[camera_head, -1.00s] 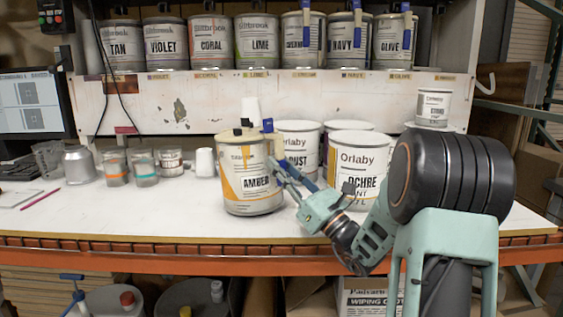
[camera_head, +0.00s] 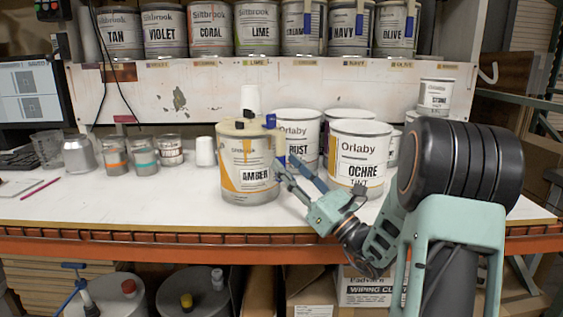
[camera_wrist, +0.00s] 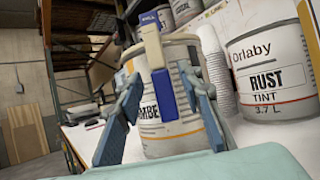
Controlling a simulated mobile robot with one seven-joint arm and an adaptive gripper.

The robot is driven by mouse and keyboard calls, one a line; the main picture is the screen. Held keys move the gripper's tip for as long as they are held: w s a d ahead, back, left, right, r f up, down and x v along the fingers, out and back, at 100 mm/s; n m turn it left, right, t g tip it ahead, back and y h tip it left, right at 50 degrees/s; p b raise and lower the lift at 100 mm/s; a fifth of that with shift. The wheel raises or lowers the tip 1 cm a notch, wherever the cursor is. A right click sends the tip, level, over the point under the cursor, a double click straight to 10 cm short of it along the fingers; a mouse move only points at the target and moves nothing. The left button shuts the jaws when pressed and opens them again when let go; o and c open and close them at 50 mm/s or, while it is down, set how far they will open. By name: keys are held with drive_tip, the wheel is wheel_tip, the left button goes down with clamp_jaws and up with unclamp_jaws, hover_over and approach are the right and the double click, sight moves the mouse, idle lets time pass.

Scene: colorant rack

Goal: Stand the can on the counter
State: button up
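The yellow-and-white Amber can (camera_head: 235,172) stands upright on the white counter (camera_head: 120,207), left of the Rust and Ochre cans. A blue-and-cream strip or handle (camera_wrist: 155,62) shows at its rim in the wrist view, between my fingers. My gripper (camera_head: 287,164) is open at the can's right front side, fingers apart and apparently clear of it. In the wrist view the fingers (camera_wrist: 160,82) are spread on either side of the strip, with the can behind. The can's far side is hidden.
The Ochre can (camera_head: 376,150) and Rust can (camera_head: 305,125) stand close on the right. A shelf of several cans (camera_head: 190,32) is above. The counter front left of Amber is clear.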

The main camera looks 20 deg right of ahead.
drive_tip(key=s+d+p, duration=0.1)
drive_tip(key=s+d, duration=0.3)
drive_tip(key=s, duration=0.5)
drive_tip(key=shift+d, duration=0.25)
